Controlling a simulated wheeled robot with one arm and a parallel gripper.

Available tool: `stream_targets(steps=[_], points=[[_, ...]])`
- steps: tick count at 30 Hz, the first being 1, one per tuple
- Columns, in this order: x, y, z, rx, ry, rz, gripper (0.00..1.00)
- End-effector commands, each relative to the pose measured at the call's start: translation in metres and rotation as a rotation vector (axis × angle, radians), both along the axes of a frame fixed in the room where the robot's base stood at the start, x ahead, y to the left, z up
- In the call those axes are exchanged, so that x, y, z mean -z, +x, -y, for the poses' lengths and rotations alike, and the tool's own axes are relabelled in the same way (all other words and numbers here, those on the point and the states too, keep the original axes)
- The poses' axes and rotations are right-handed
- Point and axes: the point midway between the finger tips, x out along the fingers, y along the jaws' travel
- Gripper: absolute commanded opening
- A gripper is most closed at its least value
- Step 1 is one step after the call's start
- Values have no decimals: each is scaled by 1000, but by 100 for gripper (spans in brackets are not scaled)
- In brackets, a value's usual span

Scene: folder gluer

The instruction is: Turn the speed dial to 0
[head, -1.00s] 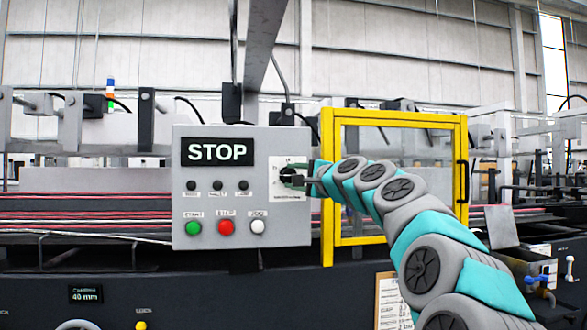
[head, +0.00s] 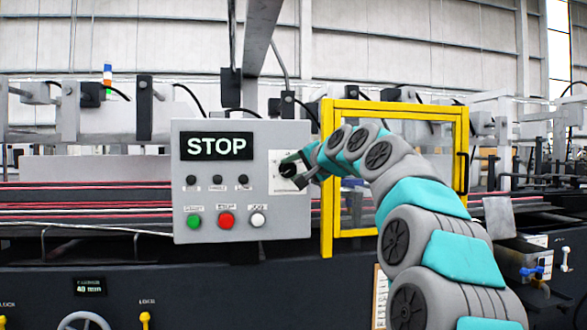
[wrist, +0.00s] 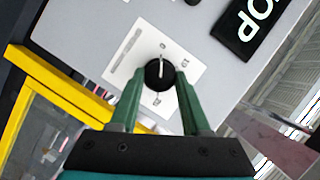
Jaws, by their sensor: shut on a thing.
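The speed dial (wrist: 160,74) is a round black knob with a light pointer line, on a white plate (wrist: 128,62) with small marks around it. In the head view the dial (head: 287,170) is at the right side of the grey control panel (head: 240,262). My gripper (wrist: 158,84) has its two green fingers on either side of the knob, shut on it. It also shows in the head view (head: 294,170), reaching in from the right. The marks are too small to read for certain.
The panel carries a black STOP display (head: 217,146), a green button (head: 194,221), a red button (head: 226,220) and a white button (head: 258,219). A yellow-framed guard (head: 327,190) stands just right of the panel, behind my arm.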

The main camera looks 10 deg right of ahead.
Motion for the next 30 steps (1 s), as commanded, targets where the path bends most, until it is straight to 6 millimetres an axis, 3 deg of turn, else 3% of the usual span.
stream_targets(steps=[14,15,22,30], points=[[0,0,0,0,-14,-1,0],[0,0,0,0,-14,-1,50],[0,0,0,-1,-14,0,76],[0,-1,0,-1,-13,-1,76]])
